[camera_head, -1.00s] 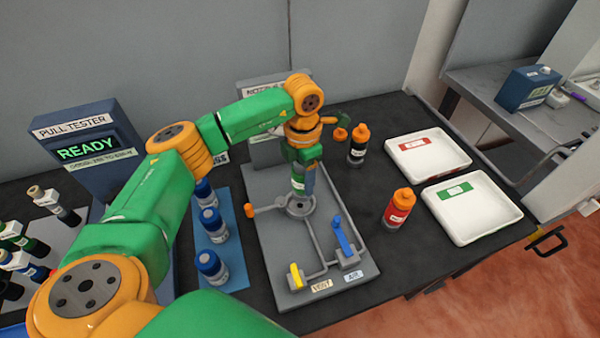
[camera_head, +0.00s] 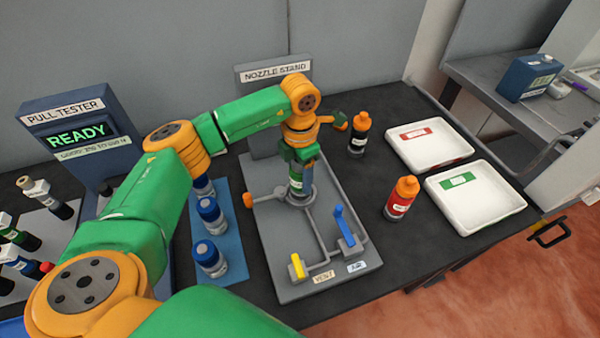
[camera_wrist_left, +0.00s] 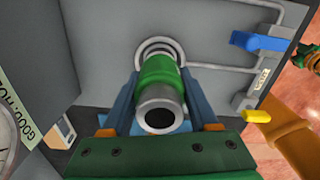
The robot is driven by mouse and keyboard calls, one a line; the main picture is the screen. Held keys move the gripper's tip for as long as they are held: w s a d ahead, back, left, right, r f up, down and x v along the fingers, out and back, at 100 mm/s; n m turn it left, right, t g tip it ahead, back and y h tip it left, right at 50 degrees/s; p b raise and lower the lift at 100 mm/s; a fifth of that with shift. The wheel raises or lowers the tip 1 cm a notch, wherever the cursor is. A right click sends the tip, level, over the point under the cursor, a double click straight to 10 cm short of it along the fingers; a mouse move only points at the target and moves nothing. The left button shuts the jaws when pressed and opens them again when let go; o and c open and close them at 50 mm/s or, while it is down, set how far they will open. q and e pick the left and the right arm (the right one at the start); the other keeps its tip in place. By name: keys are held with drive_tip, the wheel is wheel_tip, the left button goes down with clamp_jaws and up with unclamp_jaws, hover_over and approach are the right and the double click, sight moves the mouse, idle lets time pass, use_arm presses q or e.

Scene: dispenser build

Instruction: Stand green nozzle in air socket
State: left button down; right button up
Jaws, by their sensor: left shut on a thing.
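The green nozzle (camera_wrist_left: 158,75) has a green body and a grey end with a dark hole facing the wrist camera. It also shows in the head view (camera_head: 296,187), roughly upright. My left gripper (camera_head: 297,178) is shut on it, with a finger on each side in the wrist view (camera_wrist_left: 157,105). The air socket (camera_head: 308,199) is a round grey ring on the grey plate. The nozzle's lower end is at the ring; its contact and depth are hidden. The ring also shows behind the nozzle in the wrist view (camera_wrist_left: 160,42).
A blue lever (camera_head: 344,226) and a yellow lever (camera_head: 298,266) stand on the plate (camera_head: 285,228). Blue-capped bottles (camera_head: 210,258) are left. A red bottle (camera_head: 401,200), a black bottle (camera_head: 359,135) and two white trays (camera_head: 480,223) are right.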

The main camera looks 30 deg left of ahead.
use_arm(q)
drive_tip(key=shift+f+b, duration=0.5)
idle(0.8)
drive_tip(key=c, duration=0.6)
unclamp_jaws()
drive_tip(key=shift+o, duration=0.8)
drive_tip(key=shift+s, duration=0.1)
wheel_tip(320, 180, up, 11)
drive_tip(key=p, duration=0.8)
drive_tip(key=shift+r+p, duration=0.1)
drive_tip(key=shift+p, duration=0.2)
